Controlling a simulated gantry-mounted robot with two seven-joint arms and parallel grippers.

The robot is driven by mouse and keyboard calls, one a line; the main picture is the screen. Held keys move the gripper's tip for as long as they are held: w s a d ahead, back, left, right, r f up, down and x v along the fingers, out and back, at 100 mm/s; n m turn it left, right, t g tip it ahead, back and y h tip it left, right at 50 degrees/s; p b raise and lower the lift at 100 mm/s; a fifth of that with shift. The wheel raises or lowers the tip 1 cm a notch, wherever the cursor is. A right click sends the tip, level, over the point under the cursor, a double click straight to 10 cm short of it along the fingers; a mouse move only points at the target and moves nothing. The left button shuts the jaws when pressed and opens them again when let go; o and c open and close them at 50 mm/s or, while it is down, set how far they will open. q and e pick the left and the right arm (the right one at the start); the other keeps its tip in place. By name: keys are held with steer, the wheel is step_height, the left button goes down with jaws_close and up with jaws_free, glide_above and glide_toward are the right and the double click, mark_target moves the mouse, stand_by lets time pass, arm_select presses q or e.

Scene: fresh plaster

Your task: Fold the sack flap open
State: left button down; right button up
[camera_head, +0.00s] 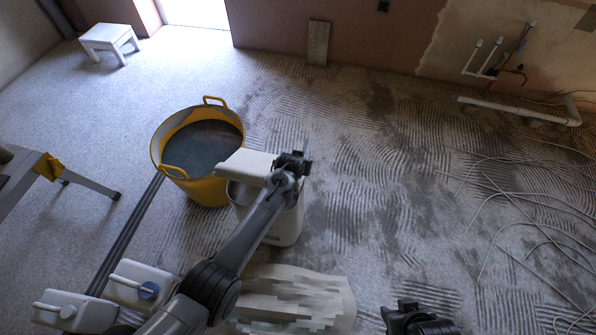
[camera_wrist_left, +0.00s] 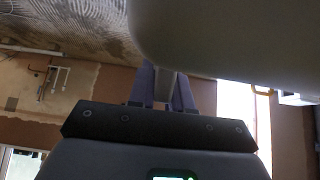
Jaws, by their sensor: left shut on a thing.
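The sack (camera_head: 292,300) is beige with a blocky printed pattern and lies at the bottom middle of the head view. My left arm crosses beside it, and I cannot make out the state of its flap. My left gripper (camera_head: 293,163) is away from the sack, above the white bucket. It is shut on a pale, rounded container (camera_head: 246,164). In the left wrist view its fingers (camera_wrist_left: 163,90) close on a narrow part of this container (camera_wrist_left: 230,40). My right gripper (camera_head: 415,318) shows only partly at the bottom edge, right of the sack; its fingers are unclear.
A white bucket (camera_head: 285,226) stands under my left gripper. A yellow tub (camera_head: 205,190) with grey contents is to its left. White canisters (camera_head: 142,284) stand at lower left. Cables (camera_head: 515,200) lie on the right. The ridged floor (camera_head: 370,220) in the middle is clear.

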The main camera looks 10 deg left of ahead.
arm_select(q)
steer(key=shift+w+d+r+g+b, duration=0.1)
steer(key=shift+w+r+g+b, duration=0.25)
steer(key=shift+w+g+b, duration=0.2)
steer(key=c, duration=1.1)
jaws_free()
steer(key=shift+w, duration=0.1)
steer(key=shift+r, duration=0.1)
steer(key=shift+s+r+p, duration=0.25)
steer(key=shift+r+p, duration=0.25)
steer(key=shift+p, duration=0.25)
steer(key=p+v, duration=0.4)
steer(key=v, duration=0.4)
steer(key=shift+f+p, duration=0.1)
steer(key=shift+p, duration=0.2)
steer(key=shift+v, duration=0.85)
